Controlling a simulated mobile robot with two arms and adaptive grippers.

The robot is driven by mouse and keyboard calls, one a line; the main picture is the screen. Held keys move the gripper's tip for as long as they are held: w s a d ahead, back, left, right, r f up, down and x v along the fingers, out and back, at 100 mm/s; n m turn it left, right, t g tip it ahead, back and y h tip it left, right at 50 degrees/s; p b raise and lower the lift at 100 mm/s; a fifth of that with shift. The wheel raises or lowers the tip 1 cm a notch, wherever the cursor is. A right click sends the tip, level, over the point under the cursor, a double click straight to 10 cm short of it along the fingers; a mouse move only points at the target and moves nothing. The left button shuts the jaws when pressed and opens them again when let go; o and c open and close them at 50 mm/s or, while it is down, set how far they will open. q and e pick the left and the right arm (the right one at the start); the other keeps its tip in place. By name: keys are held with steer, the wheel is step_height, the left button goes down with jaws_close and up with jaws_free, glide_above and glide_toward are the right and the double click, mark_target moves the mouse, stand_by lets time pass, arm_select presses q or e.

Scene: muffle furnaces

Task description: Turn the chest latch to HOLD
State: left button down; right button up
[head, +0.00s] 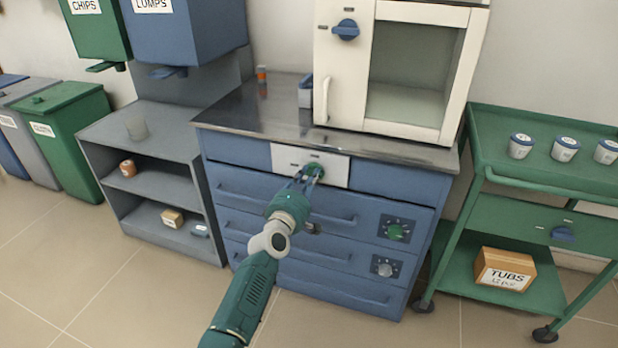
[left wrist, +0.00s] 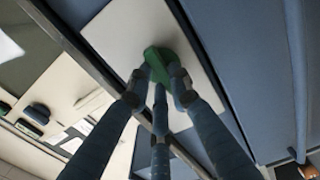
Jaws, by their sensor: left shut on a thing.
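The chest latch is a green knob (head: 314,170) on a white plate (head: 334,168) at the top front of the blue drawer chest (head: 232,150). My left gripper (head: 307,176) is at the knob, with its fingers closed around it. In the left wrist view the fingers (left wrist: 160,85) meet on the green knob (left wrist: 158,58), in front of the white plate (left wrist: 120,35). The plate's small marks are too small to read, so I cannot tell which setting the knob points to. My right gripper is not in view.
A white cabinet (head: 328,60) with a blue knob (head: 346,29) stands on the chest's metal top. Two dials (head: 396,230) sit lower on the chest's right. A green cart (head: 500,187) stands right, a grey shelf (head: 150,150) left. Open floor lies in front.

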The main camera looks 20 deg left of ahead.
arm_select(q)
steer(key=shift+f+n, duration=0.1)
steer(key=shift+n, duration=0.3)
steer(key=c, duration=1.6)
jaws_free()
steer(key=shift+o, duration=0.2)
steer(key=s, duration=1.2)
steer(key=shift+a, duration=0.25)
